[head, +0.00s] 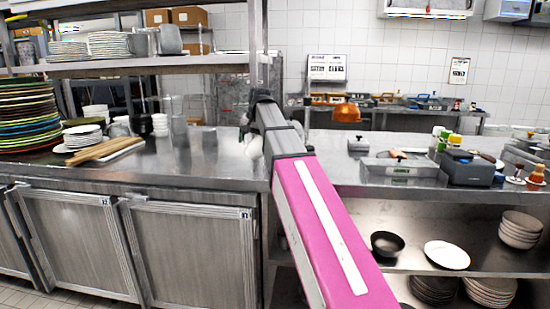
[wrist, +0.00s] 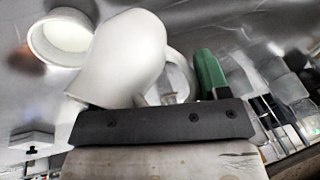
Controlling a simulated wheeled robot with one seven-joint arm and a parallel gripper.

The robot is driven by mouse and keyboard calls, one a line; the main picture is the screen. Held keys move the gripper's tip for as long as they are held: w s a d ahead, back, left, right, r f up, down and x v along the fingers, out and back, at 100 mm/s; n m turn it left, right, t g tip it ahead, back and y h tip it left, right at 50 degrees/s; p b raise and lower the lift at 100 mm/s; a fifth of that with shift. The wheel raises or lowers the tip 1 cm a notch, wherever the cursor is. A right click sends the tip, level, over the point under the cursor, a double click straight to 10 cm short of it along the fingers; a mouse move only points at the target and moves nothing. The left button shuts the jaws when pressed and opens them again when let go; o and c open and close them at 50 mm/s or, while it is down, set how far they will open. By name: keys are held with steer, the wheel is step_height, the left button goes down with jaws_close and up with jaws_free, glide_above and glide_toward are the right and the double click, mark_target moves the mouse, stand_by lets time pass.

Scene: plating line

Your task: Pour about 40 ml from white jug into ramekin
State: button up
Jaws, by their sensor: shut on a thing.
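The white jug (wrist: 130,52) fills the upper middle of the wrist view, tilted with its lower-left edge close to the ramekin. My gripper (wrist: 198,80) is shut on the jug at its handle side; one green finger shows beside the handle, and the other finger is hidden. The white ramekin (wrist: 60,38) stands on the steel counter at the upper left of the wrist view. Its inside looks pale; I cannot tell how much liquid it holds. No stream is visible. In the head view the jug (head: 253,146) shows only partly beside my arm, and the ramekin is hidden.
Stacked coloured plates (head: 28,115), a wooden board (head: 105,149) and bowls stand on the counter to the left. A steel tray (head: 400,167) and a grey caddy (head: 466,168) with bottles stand to the right. Clear containers (wrist: 285,80) show at the right of the wrist view.

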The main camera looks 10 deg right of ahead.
steer(key=shift+a+f, duration=0.2)
stand_by(0.3)
steer(key=shift+w+a+f+g+h+p, duration=0.25)
steer(key=shift+a+f+h, duration=0.4)
steer(key=shift+f+h, duration=0.2)
steer(key=shift+w+a+f+g+h+p, duration=0.15)
steer(key=shift+a+f+g+h+p, duration=0.1)
steer(key=shift+a+f+h, duration=0.5)
steer(key=shift+w+a+f+n+h, duration=0.15)
steer(key=shift+a+f+h, duration=0.15)
steer(key=shift+h, duration=0.2)
steer(key=shift+a+f+n+h, duration=0.15)
steer(key=shift+a+f+h, duration=0.1)
steer(key=shift+h, duration=0.25)
steer(key=shift+a+f+g+h+p, duration=0.3)
steer(key=shift+a+f+h+p, duration=0.1)
steer(key=shift+h, duration=0.5)
